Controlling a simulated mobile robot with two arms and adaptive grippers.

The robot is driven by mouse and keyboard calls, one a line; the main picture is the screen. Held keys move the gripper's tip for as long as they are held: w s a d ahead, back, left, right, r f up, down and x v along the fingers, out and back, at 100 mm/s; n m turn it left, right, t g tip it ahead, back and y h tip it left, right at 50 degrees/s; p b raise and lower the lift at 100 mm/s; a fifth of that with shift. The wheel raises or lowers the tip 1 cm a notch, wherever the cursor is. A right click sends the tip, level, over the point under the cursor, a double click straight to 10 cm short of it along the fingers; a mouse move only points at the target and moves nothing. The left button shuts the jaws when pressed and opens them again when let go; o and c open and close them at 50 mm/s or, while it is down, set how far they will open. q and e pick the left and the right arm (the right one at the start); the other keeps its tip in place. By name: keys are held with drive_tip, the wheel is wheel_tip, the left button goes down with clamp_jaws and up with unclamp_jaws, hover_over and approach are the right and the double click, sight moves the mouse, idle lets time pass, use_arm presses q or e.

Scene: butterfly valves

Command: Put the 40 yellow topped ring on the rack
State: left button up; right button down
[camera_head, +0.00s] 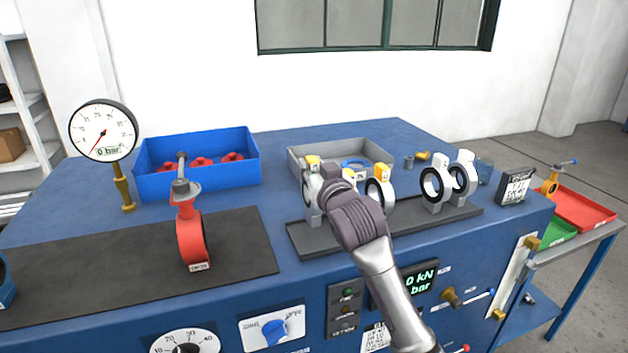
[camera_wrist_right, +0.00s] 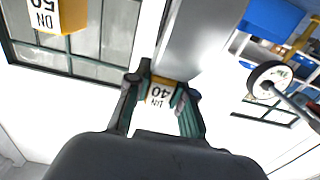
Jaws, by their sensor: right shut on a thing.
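My right gripper (camera_head: 342,180) is over the left half of the dark rack (camera_head: 308,238) in the head view. In the right wrist view its fingers are shut on a yellow-topped ring's label block (camera_wrist_right: 160,95), marked DN 40 and appearing upside down. In the head view a yellow top (camera_head: 349,173) shows just behind the gripper; the rest of that ring is mostly hidden. I cannot tell whether it touches the rack. Another yellow-topped ring (camera_head: 312,162) is to the left, and one marked DN 50 (camera_wrist_right: 55,15) is to the right (camera_head: 379,190). My left gripper is not in view.
Two white-topped rings (camera_head: 432,184) (camera_head: 463,178) stand at the rack's right end. A grey tray (camera_head: 298,156) is behind the rack. A blue crate (camera_head: 197,182), a pressure gauge (camera_head: 103,131) and a red valve (camera_head: 192,238) are to the left.

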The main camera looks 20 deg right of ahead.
drive_tip(key=shift+w, duration=0.2)
drive_tip(key=shift+f, duration=0.35)
wheel_tip(320, 180, down, 2)
drive_tip(key=shift+f+p, duration=0.2)
drive_tip(key=shift+p, duration=0.4)
drive_tip(key=shift+f, duration=0.55)
drive_tip(key=c, duration=1)
unclamp_jaws()
drive_tip(key=shift+f, duration=0.1)
